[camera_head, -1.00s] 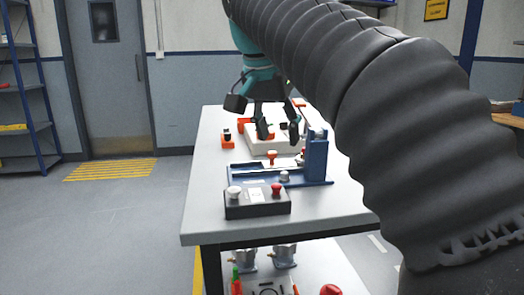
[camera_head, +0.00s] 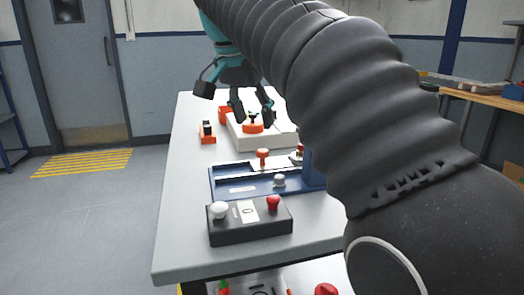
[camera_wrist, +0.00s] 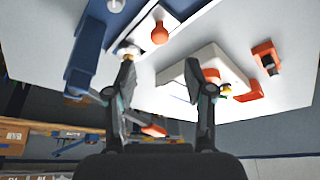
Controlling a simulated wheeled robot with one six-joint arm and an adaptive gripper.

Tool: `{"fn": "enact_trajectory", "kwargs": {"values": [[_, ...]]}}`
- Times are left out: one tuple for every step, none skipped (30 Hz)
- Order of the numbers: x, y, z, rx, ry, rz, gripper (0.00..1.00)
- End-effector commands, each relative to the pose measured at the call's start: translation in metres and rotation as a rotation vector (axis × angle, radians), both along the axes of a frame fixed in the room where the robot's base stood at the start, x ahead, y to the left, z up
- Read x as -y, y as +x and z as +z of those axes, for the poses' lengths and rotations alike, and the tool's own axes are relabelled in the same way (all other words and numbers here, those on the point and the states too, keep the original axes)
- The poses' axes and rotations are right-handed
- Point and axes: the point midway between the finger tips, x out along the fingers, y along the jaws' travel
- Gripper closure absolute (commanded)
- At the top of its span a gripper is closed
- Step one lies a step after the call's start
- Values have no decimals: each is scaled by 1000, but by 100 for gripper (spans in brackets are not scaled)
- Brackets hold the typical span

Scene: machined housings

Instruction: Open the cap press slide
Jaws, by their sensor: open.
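The cap press has a blue base (camera_head: 245,182) on the table, with a pale slide plate (camera_head: 240,169) and an orange knob (camera_head: 263,157) standing up from it. Its blue upright is mostly hidden behind my arm. In the wrist view the blue press body (camera_wrist: 88,45) is at upper left and the orange knob (camera_wrist: 160,34) is at upper middle. My gripper (camera_head: 254,112) is open and empty, above and beyond the knob in the head view. Its fingers also show wide apart in the wrist view (camera_wrist: 160,72). Nothing touches the knob.
A dark control box (camera_head: 250,222) with a white and a red button stands at the front. A white fixture (camera_head: 250,141) with an orange part lies beyond the press. An orange-black item (camera_head: 208,132) is at left. The table's left side is clear.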

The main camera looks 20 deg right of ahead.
Motion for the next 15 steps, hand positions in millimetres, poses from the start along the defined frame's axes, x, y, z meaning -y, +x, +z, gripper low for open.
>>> {"fn": "enact_trajectory", "kwargs": {"values": [[3, 2, -13, -3, 0, -2, 47], [5, 4, -18, -3, 0, -2, 47], [7, 6, -25, -4, -1, -2, 47], [8, 7, -30, -4, -1, -2, 47], [10, 9, -35, -3, 0, -2, 47], [12, 11, -42, -4, -1, -2, 47], [14, 12, -47, -3, 0, -2, 47], [15, 14, -52, -4, -1, -2, 47], [17, 16, -58, -2, -1, -2, 47], [18, 17, -62, -4, -1, -2, 47], [19, 18, -67, -2, -1, -2, 47], [21, 20, -72, -2, -1, -2, 47], [22, 21, -75, -2, -1, -2, 47], [23, 22, -78, -2, -1, -2, 47], [24, 23, -82, -2, 0, -2, 47]]}}
